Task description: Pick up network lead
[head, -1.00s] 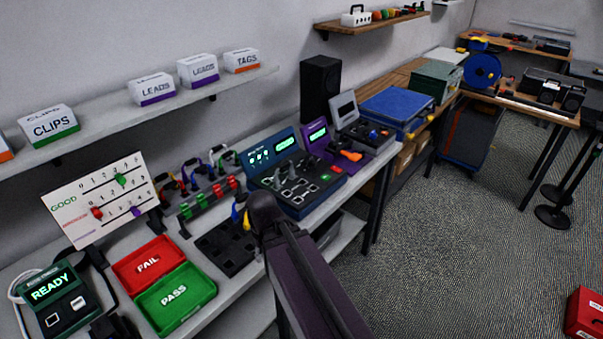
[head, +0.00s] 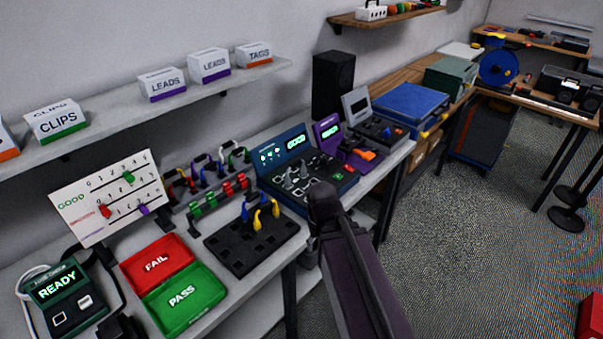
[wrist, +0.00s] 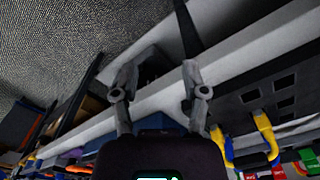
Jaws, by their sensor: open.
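Several looped leads (head: 236,157) stand in a rack with green and red clips at the back of the bench; I cannot tell which one is the network lead. A black slotted block (head: 236,252) in front holds short yellow leads (head: 258,222) and blue ones. In the wrist view the yellow leads (wrist: 264,130) show at the right, apart from my fingers. My gripper (wrist: 160,78) is open and empty, with its fingers near the bench's front edge. In the head view my arm hides the fingers, to the right of the block.
Red FAIL (head: 155,263) and green PASS (head: 186,300) trays lie left of the block. A READY unit (head: 62,298) stands at far left. Blue (head: 308,172) and purple (head: 345,148) testers are behind my arm. Labelled boxes sit on the shelf above.

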